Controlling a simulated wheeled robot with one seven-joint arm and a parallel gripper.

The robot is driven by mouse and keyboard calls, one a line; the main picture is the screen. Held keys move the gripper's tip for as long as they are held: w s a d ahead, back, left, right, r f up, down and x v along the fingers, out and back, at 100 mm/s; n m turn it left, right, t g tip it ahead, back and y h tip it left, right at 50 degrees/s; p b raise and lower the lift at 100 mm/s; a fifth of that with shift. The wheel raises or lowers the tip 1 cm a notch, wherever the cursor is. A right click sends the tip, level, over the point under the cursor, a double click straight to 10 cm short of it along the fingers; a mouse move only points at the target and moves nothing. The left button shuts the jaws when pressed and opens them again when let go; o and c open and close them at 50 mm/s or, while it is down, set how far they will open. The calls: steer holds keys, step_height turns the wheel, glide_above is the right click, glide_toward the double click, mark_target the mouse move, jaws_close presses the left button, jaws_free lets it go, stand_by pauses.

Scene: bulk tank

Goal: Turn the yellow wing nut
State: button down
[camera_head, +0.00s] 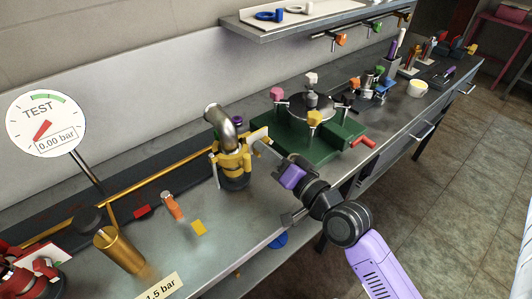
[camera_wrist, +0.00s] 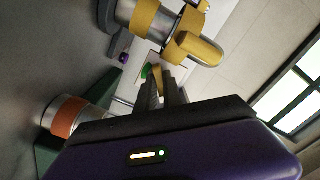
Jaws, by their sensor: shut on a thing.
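A steel pipe elbow (camera_head: 220,122) rises from a yellow clamped coupling (camera_head: 232,162) on the bench. My gripper (camera_head: 267,146) reaches in from the right beside the coupling; its fingertips are small in the head view. In the wrist view my gripper (camera_wrist: 161,82) has its dark fingers close together, shut on a small yellow part, which looks like the yellow wing nut (camera_wrist: 157,74). The fingers hide most of it, so its turn angle cannot be told. Larger yellow coupling parts (camera_wrist: 198,48) stand just beyond the fingertips.
A green base (camera_head: 340,138) with a round lid and coloured knobs, one yellow (camera_head: 315,117), stands right of my gripper. A red handle (camera_head: 362,142) sticks out in front. A gauge (camera_head: 44,123) reads 0.00 bar. A brass cylinder (camera_head: 118,250) stands at front left.

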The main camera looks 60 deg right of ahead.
steer(key=n+b, duration=0.1)
steer(key=n, duration=0.7)
steer(key=shift+f, duration=0.15)
stand_by(0.4)
steer(key=shift+d, duration=0.1)
steer(key=c, duration=1.8)
jaws_free()
steer(key=shift+o, duration=0.2)
